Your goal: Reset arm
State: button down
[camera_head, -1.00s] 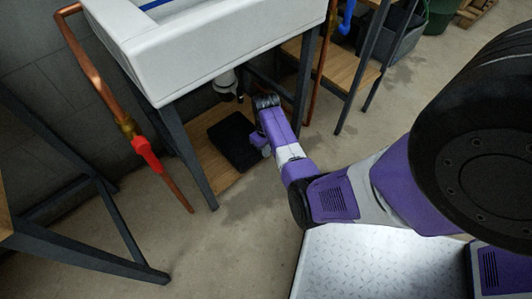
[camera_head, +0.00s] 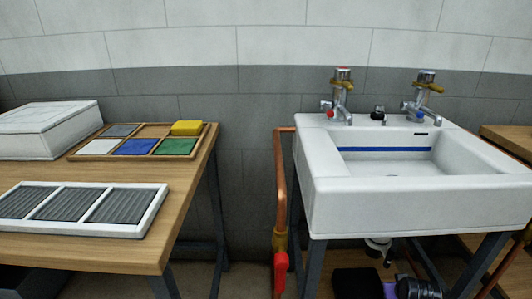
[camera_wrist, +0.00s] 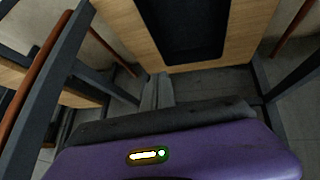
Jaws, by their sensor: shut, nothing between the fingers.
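My gripper (camera_wrist: 157,92) shows in the wrist view as two grey fingers close together, with nothing between them. It is low, near the wooden shelf (camera_wrist: 140,22) under the sink. A black tray-like object (camera_wrist: 193,30) lies on that shelf, beyond the fingertips. In the head view only a small purple and black part of my arm shows at the bottom edge, under the white sink (camera_head: 400,207); the fingers are hidden there.
Dark metal legs (camera_wrist: 42,70) and a copper pipe (camera_wrist: 42,55) stand close on the left in the wrist view. In the head view, a copper pipe with a red valve handle (camera_head: 280,275) runs between the sink and a wooden workbench (camera_head: 180,215) holding a compartment tray (camera_head: 205,140).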

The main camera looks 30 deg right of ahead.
jog(key=s+a+r+n+t, duration=0.1)
jog(key=a+r+t, duration=0.2)
jog(key=a+r, duration=0.35)
jog(key=s+a+r+n+t, duration=0.15)
jog(key=a+r+t, duration=0.25)
jog(key=a, duration=0.6)
jog(key=s+a+r+n+t, duration=0.1)
jog(key=a+r+n+t, duration=0.15)
jog(key=a+r, duration=0.45)
jog(key=s+a+r+n+t+y, duration=0.1)
jog(key=s+a+r+y, duration=0.25)
jog(key=s+a, duration=0.55)
jog(key=s+a+r+n+y, duration=0.1)
jog(key=s+a+r+y, duration=0.25)
jog(key=s+a, duration=0.5)
notch_tip(320, 180, up, 26)
jog(key=w+a+p, duration=0.1)
jog(key=a+p, duration=0.1)
jog(key=p, duration=2.4)
jog(key=shift+w+h, duration=0.3)
jog(key=shift+h, duration=0.1)
